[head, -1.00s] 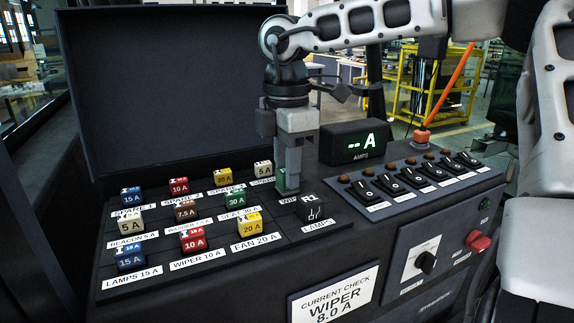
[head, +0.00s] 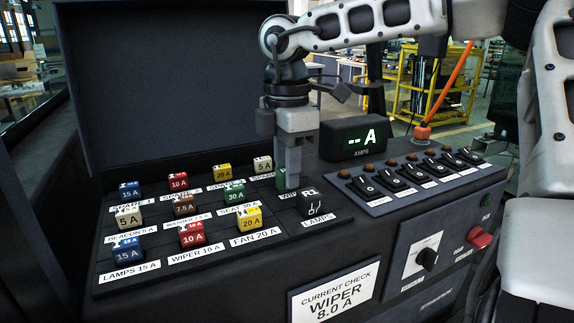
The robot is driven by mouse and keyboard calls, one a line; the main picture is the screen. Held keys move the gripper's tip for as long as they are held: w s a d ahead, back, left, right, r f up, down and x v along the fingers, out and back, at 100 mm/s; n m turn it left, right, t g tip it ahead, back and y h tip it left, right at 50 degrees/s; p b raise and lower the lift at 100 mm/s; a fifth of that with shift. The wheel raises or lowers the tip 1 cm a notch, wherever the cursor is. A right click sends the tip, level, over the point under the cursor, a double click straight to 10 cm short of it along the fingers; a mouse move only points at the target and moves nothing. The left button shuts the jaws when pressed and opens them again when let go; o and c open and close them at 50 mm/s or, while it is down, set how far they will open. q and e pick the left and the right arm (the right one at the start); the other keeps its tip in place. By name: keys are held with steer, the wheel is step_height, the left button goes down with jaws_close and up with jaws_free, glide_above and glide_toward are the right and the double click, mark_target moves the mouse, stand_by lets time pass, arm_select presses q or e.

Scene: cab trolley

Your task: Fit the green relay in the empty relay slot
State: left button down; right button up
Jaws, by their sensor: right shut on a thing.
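The green relay (head: 280,179) shows as a small green patch beside the fingers of my right gripper (head: 289,182), low over the relay area of the panel. My right gripper points straight down and is shut on the green relay, hiding most of it. The relay slot under it is hidden by the fingers, so I cannot tell whether the relay sits in it. A black relay marked R1 (head: 313,203) stands just in front and to the right, above the LAMPS label. My left gripper is not in view.
Several coloured fuses stand in rows to the left, including a green 30 A fuse (head: 235,193) and a yellow 20 A fuse (head: 249,219). The amps display (head: 352,140) stands behind right. A row of rocker switches (head: 415,172) lies to the right. The raised dark lid (head: 170,90) is behind.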

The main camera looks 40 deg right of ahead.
stand_by(0.3)
steer(key=o, duration=1.1)
steer(key=shift+c, duration=0.2)
step_height(320, 180, up, 16)
